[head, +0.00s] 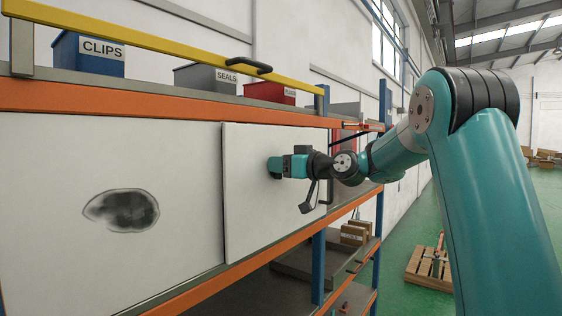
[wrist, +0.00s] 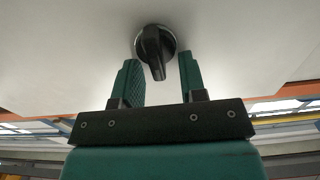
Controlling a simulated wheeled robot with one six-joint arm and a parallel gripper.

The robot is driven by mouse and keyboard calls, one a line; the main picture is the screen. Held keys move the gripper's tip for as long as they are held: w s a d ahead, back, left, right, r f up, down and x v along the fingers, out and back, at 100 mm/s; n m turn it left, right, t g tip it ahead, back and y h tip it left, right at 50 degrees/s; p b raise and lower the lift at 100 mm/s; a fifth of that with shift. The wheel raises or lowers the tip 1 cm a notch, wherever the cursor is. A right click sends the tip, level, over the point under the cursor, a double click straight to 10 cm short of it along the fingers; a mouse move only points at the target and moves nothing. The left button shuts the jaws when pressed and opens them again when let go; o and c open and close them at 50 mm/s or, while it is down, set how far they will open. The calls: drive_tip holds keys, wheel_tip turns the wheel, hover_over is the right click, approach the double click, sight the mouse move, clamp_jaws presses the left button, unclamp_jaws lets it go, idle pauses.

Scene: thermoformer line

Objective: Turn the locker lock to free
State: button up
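The lock is a round black knob with a raised lever grip (wrist: 152,50) on a pale panel in the wrist view. The grip points down in that picture, tilted slightly right. My gripper (wrist: 158,62) is open, one finger on each side of the grip, with visible gaps; I see no contact. In the head view my gripper (head: 275,167) is close to the face of the white locker door (head: 250,220), and the knob is hidden there. Any markings for the lock's positions are not visible.
Above the door runs an orange beam (head: 120,102) and a yellow bar (head: 150,44) with a black handle (head: 250,65). Blue (head: 88,57), grey (head: 207,78) and red (head: 270,92) bins stand behind it. A pallet (head: 430,268) lies on the green floor at right.

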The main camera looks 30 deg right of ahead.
clamp_jaws()
drive_tip(key=shift+d+m, duration=0.1)
drive_tip(key=shift+m, duration=0.3)
drive_tip(key=shift+w+d+f+m+p, duration=0.1)
drive_tip(key=shift+d+f+m+p, duration=0.35)
drive_tip(key=shift+m, duration=2.4)
drive_tip(key=shift+w+d+f+m+p, duration=0.15)
drive_tip(key=shift+m+p, duration=0.45)
drive_tip(key=shift+m, duration=2.3)
drive_tip(key=shift+w+d+f+m+p, duration=0.1)
drive_tip(key=shift+d+f+m+p, duration=0.25)
drive_tip(key=shift+m, duration=2.5)
drive_tip(key=shift+a+f, duration=0.1)
